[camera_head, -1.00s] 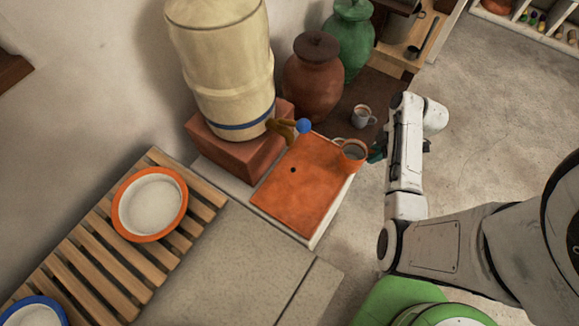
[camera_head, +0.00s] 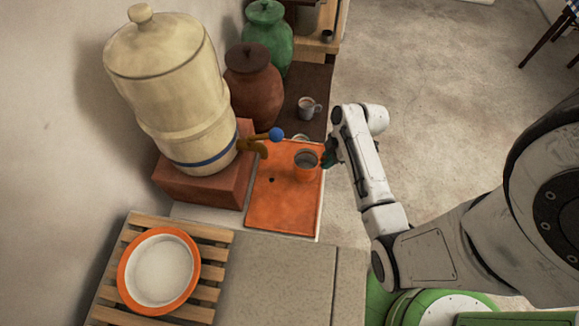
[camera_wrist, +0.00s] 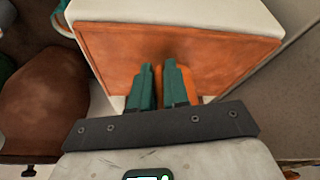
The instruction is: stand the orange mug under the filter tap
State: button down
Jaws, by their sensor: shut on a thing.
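The orange mug (camera_head: 306,166) is upright over the right part of the orange tray (camera_head: 262,208); I cannot tell whether it touches the tray. My gripper (camera_head: 328,155) is at the mug's right side and shut on it. In the wrist view my green fingers (camera_wrist: 159,85) are close together, with a strip of the orange mug (camera_wrist: 178,73) between and beside them. The filter tap (camera_head: 255,147), brass with a blue knob (camera_head: 276,134), sticks out from the cream filter (camera_head: 170,95), left of the mug. The mug is to the right of the spout.
The filter stands on a brick-red block (camera_head: 200,190). A brown jar (camera_head: 255,95), a green jar (camera_head: 268,35) and a small grey cup (camera_head: 307,106) stand behind. An orange-rimmed bowl (camera_head: 125,272) sits on a slatted rack at the front left.

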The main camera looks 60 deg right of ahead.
jog(key=w+a, duration=0.2)
jog(key=w+a+p, duration=0.1)
jog(key=w, duration=0.2)
jog(key=w+a, duration=0.2)
jog(key=w, duration=0.1)
jog(key=shift+w+a, duration=0.1)
jog(key=shift+a, duration=0.2)
jog(key=shift+w+a+p, duration=0.3)
jog(key=shift+w+p, duration=0.1)
jog(key=shift+w, duration=0.1)
notch_tip(320, 180, down, 3)
jog(key=shift+s+r, duration=0.1)
jog(key=shift+r, duration=0.1)
jog(key=shift+f, duration=0.45)
jog(key=shift+f, duration=0.1)
jog(key=shift+f, duration=0.1)
jog(key=c, duration=1.1)
grip_release()
